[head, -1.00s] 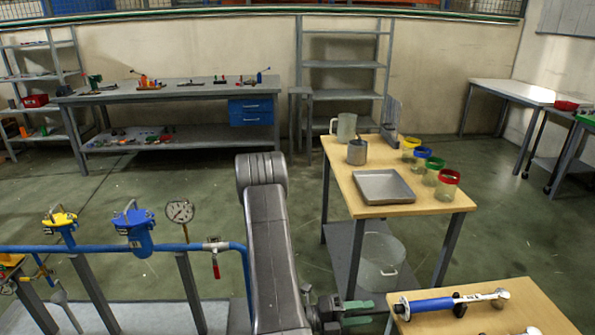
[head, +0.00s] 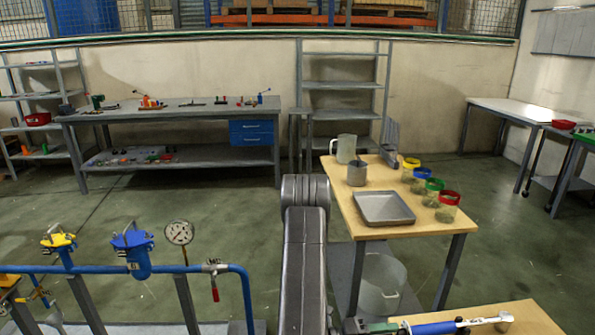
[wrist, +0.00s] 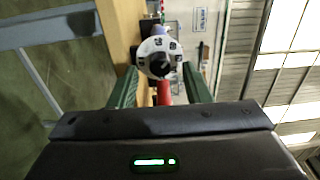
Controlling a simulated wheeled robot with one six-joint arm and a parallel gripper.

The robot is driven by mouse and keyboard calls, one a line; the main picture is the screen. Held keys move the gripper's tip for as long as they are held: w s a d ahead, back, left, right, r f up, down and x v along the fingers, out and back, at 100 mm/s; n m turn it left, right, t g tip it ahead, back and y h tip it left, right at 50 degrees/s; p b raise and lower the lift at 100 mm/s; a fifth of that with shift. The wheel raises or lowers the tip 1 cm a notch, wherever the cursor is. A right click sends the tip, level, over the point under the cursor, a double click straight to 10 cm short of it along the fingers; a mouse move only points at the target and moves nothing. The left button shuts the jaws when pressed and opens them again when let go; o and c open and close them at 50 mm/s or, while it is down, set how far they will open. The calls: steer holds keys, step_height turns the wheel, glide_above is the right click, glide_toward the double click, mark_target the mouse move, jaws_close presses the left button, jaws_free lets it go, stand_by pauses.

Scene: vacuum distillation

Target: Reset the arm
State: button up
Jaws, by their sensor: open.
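My arm extends down the middle of the head view, and my gripper (head: 376,327) shows only partly at the bottom edge, with a green finger by the near wooden table. In the wrist view my gripper (wrist: 160,90) has its two green fingers spread apart, with nothing held. A white round dial-like face with a dark centre (wrist: 159,57) shows between and beyond the fingers, with a red part (wrist: 164,91) below it.
The near wooden table (head: 530,318) is right of my gripper. Behind it, another wooden table (head: 385,230) bears a metal tray (head: 384,208), mugs and several coloured-lid jars. Blue piping with a gauge (head: 179,232) stands left. Open floor (head: 230,215) lies beyond the pipes.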

steer(key=shift+a, duration=6.15)
steer(key=d+m+b, duration=0.9)
steer(key=d+b, duration=0.2)
steer(key=d, duration=0.2)
steer(key=shift+d, duration=0.3)
steer(key=shift+r+m, duration=0.1)
steer(key=shift+m, duration=0.2)
